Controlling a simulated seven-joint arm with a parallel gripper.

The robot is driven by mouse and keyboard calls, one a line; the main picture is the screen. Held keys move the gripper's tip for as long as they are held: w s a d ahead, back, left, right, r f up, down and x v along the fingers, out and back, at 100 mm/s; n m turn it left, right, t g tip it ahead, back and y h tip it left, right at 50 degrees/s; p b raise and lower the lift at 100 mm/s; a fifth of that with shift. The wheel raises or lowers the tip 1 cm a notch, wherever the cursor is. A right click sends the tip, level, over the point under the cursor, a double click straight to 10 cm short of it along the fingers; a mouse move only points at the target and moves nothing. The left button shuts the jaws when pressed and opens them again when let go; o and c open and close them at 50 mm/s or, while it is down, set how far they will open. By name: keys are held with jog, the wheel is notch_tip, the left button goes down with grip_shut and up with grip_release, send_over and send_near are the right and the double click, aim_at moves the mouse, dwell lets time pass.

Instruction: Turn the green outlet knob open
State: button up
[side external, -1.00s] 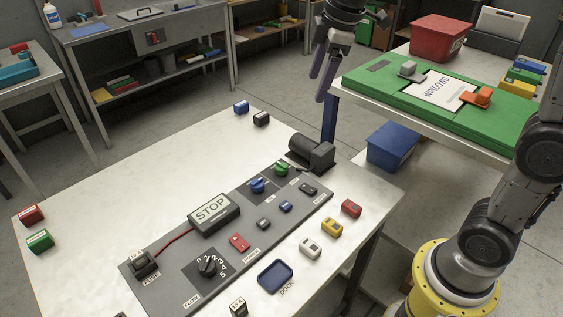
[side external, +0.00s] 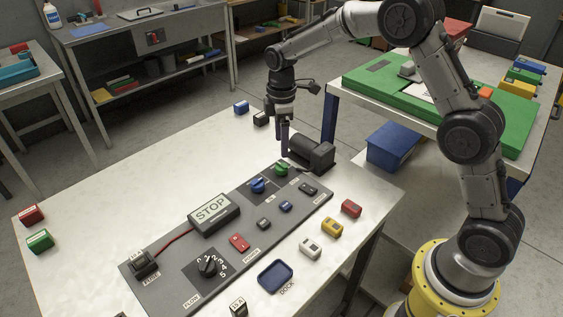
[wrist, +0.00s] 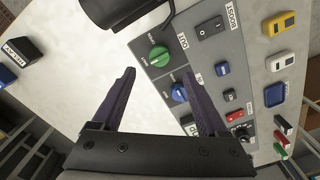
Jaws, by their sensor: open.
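The green outlet knob (side external: 281,168) sits on the grey panel (side external: 222,262), near its far end beside the black cylinder. It also shows in the wrist view (wrist: 158,56), ahead of the fingertips and between their lines, with a pale pointer line on its face. My gripper (side external: 284,150) hangs pointing down just behind the green knob and beside the black cylinder. In the wrist view my gripper (wrist: 160,75) has its two dark fingers apart with nothing between them. I see no contact with the knob.
A blue knob (side external: 257,185) sits close to the green one. A STOP sign box (side external: 213,212) and several small coloured blocks lie around.

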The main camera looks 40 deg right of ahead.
aim_at(282, 164)
notch_tip(282, 164, down, 8)
dwell(0.4)
grip_shut()
dwell(0.3)
